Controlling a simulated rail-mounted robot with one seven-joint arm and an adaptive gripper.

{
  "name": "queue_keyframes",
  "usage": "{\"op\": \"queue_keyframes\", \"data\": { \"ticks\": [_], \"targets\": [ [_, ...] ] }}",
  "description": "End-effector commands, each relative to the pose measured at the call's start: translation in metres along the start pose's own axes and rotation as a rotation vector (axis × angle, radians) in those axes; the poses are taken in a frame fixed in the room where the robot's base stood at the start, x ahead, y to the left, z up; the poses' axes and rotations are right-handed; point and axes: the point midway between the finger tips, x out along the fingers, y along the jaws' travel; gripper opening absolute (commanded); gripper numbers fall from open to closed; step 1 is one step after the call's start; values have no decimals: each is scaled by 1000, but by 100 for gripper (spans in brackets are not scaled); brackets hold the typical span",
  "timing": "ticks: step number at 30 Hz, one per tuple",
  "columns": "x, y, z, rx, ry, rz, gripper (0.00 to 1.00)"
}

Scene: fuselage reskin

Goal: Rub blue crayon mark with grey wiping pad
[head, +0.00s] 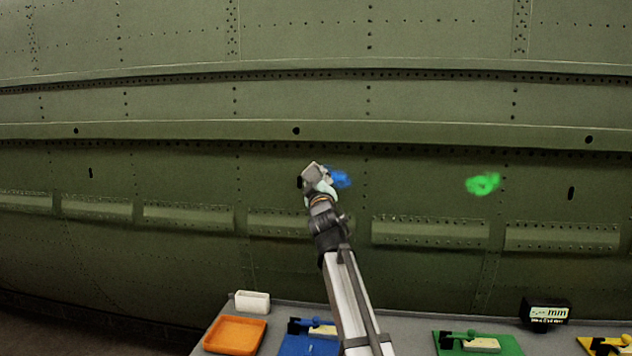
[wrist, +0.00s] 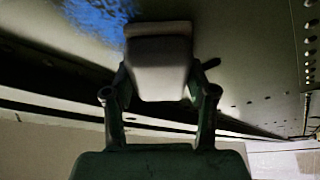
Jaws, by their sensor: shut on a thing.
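The blue crayon mark (head: 341,178) is on the green fuselage skin, just right of my gripper (head: 318,187) in the head view. The mark also shows in the wrist view (wrist: 98,14) at the upper left, partly cut by the frame edge. My gripper is shut on the grey wiping pad (wrist: 159,66), which sits between the two fingers. The pad also shows at the arm's end in the head view (head: 312,174). It is beside the blue mark and may cover part of it. I cannot tell whether the pad touches the skin.
A green mark (head: 483,184) is on the skin further right. Below, a grey table (head: 405,325) holds an orange tray (head: 235,334), a white box (head: 252,301), a blue mat (head: 305,346), a green mat (head: 505,344) and a black display box (head: 545,314). Raised ribs cross the fuselage.

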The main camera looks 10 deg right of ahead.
Motion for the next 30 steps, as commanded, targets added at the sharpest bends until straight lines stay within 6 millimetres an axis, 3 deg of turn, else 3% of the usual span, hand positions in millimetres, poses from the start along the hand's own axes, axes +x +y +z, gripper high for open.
{"op": "queue_keyframes", "data": {
  "ticks": [30],
  "targets": [
    [-12, 27, 22, 0, 0, 0, 29]
  ]
}}
